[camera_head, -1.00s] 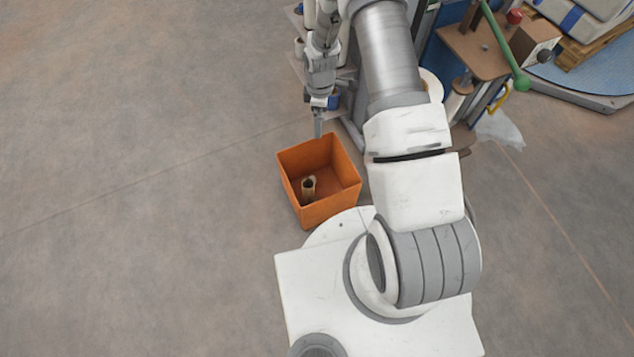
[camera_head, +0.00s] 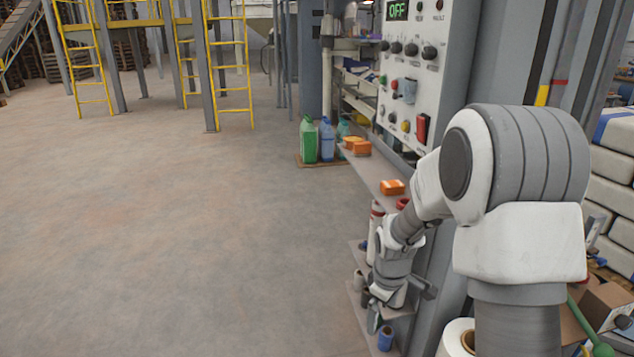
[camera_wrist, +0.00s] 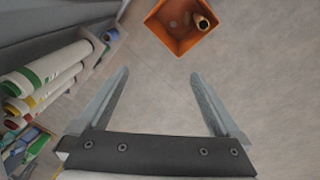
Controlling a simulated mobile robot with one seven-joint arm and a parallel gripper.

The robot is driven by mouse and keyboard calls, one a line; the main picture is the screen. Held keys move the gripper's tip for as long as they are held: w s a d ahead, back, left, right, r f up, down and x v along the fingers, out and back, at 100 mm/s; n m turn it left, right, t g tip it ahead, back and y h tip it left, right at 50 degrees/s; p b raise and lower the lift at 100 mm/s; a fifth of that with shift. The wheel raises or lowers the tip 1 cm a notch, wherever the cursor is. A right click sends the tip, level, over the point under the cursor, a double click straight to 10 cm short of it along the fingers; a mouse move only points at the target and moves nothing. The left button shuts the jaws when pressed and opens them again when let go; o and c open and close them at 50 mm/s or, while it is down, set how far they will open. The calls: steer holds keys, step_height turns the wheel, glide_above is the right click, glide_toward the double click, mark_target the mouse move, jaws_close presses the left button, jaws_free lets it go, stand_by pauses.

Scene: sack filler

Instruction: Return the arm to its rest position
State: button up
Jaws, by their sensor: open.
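My gripper (camera_wrist: 159,75) is open in the wrist view, its two fingers spread with nothing between them. Bare floor shows between and beyond the fingers. In the head view my arm (camera_head: 520,240) is bent at the right, and its wrist hangs downward in front of the shelves below the control panel. My fingers are hard to make out there against the shelf items.
An orange bin (camera_wrist: 182,28) holding a short tube (camera_wrist: 201,22) is on the floor beyond my fingers. Rolls (camera_wrist: 48,75) lie at left. A control panel (camera_head: 412,75) reading OFF stands above a shelf with orange boxes (camera_head: 393,187). Open floor (camera_head: 170,240) spreads left.

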steer(key=s+r+m+t, duration=0.2)
steer(key=s+r+m, duration=0.5)
steer(key=r, duration=1)
steer(key=s+r+m+t, duration=0.1)
steer(key=s+r+m, duration=0.15)
steer(key=s, duration=0.65)
steer(key=s+r+m+t, duration=0.1)
steer(key=s+r, duration=0.3)
steer(key=s, duration=0.5)
step_height(320, 180, up, 17)
steer(key=p, duration=1.7)
steer(key=shift+w+a, duration=0.35)
steer(key=shift+w, duration=0.05)
